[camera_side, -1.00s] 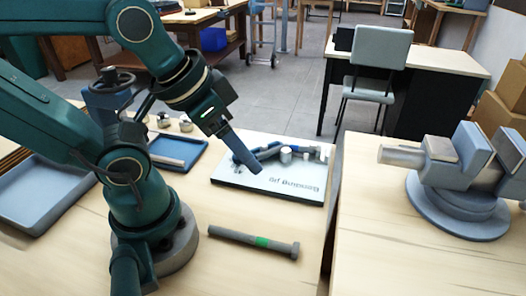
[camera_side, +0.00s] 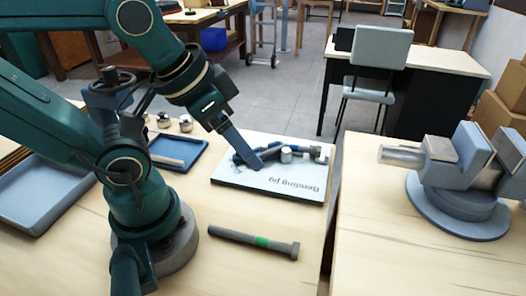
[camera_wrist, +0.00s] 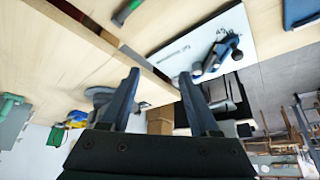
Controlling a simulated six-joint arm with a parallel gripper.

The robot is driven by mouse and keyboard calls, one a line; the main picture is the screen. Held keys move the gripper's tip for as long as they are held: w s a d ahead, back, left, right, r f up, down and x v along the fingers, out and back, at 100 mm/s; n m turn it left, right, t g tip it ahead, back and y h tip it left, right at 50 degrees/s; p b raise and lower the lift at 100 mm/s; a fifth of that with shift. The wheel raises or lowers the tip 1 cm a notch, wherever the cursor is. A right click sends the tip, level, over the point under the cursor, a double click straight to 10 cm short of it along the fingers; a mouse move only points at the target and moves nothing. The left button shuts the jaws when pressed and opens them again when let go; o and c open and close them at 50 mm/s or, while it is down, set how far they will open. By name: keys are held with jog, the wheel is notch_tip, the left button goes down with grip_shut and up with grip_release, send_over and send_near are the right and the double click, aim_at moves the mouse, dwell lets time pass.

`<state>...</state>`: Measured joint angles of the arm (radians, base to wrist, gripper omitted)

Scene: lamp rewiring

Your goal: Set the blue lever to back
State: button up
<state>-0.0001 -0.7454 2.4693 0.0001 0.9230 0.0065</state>
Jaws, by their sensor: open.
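The bending jig is a white board (camera_side: 232,178) with printed lettering, lying flat on the bench. A blue lever (camera_side: 302,147) and small round metal posts (camera_side: 286,154) sit on its far half. In the wrist view the blue lever (camera_wrist: 221,48) lies on the white board (camera_wrist: 178,52), ahead of the fingers. My gripper (camera_side: 257,166) is over the jig board; from the side only one finger shows clearly, in front of part of the lever. In the wrist view my gripper (camera_wrist: 160,78) is open with nothing between its fingers. Whether a finger touches the lever cannot be told.
A dark bar with a green band (camera_side: 262,242) lies in front of the jig. A vise (camera_side: 460,180) stands on the right bench, past a gap. Blue trays (camera_side: 40,195) lie at left. Bench between bar and jig is clear.

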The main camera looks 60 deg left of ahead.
jog(key=w+a+r+n+g, duration=0.1)
jog(key=w+a+n, duration=0.1)
jog(key=w+a, duration=0.15)
jog(key=n+g, duration=0.3)
send_near(261, 146)
jog(key=s+d+r, duration=0.3)
jog(key=a+f, duration=0.1)
jog(key=a+f+n+g, duration=0.1)
jog(key=a+f+n, duration=0.1)
jog(key=a, duration=0.1)
jog(key=shift+s+f, duration=0.2)
jog(key=shift+s, duration=0.1)
jog(key=shift+s+a+f+g, duration=0.15)
jog(key=shift+s+f+g, duration=0.05)
jog(key=shift+f+g, duration=0.1)
jog(key=shift+f, duration=2.45)
grip_shut()
